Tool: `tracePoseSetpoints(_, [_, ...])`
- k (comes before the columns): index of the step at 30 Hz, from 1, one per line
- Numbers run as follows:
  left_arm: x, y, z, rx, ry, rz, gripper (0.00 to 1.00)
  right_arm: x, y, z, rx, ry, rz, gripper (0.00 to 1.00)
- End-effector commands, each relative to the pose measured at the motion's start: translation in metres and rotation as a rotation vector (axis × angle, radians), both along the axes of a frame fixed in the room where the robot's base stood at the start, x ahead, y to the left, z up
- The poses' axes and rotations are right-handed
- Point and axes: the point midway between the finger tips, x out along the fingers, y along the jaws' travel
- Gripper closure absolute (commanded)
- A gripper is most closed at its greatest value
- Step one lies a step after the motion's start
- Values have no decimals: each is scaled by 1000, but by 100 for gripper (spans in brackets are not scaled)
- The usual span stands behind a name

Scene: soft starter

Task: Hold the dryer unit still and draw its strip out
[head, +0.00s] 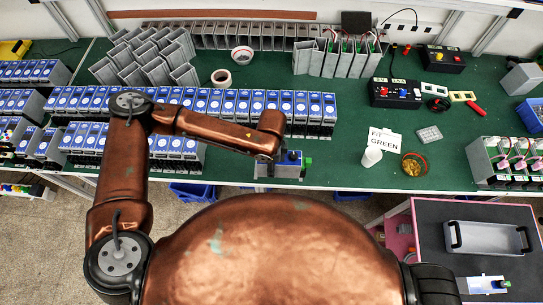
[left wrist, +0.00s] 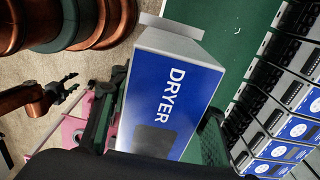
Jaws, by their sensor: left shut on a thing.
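The dryer unit (left wrist: 180,95) is a grey box with a blue face lettered DRYER, large in the left wrist view. It also shows in the head view (head: 291,158), at the front edge of the green bench. My left gripper (left wrist: 160,115) is shut on it, with one finger at each side; it sits at the arm's end in the head view. A pale flat tab (left wrist: 168,26) sticks out at the unit's far end; I cannot tell if it is the strip. My right gripper (left wrist: 70,86) is open and empty, apart from the unit, at left in the left wrist view.
Rows of blue-faced units (head: 245,103) stand close behind the dryer unit on the green bench (head: 340,170). A grey handled tray (head: 489,238) sits on a dark-topped cart at lower right.

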Motion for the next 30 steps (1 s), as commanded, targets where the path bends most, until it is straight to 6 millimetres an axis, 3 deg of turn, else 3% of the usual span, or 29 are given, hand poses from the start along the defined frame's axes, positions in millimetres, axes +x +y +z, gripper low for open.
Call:
tracePoseSetpoints(15, [-6, -1, 5, -1, -2, 0, 99, 0, 5, -1, 5, 0, -1, 62])
tracePoseSetpoints(30, [29, 1, 5, -1, -3, 1, 99, 0, 1, 7, 1, 0, -1, 62])
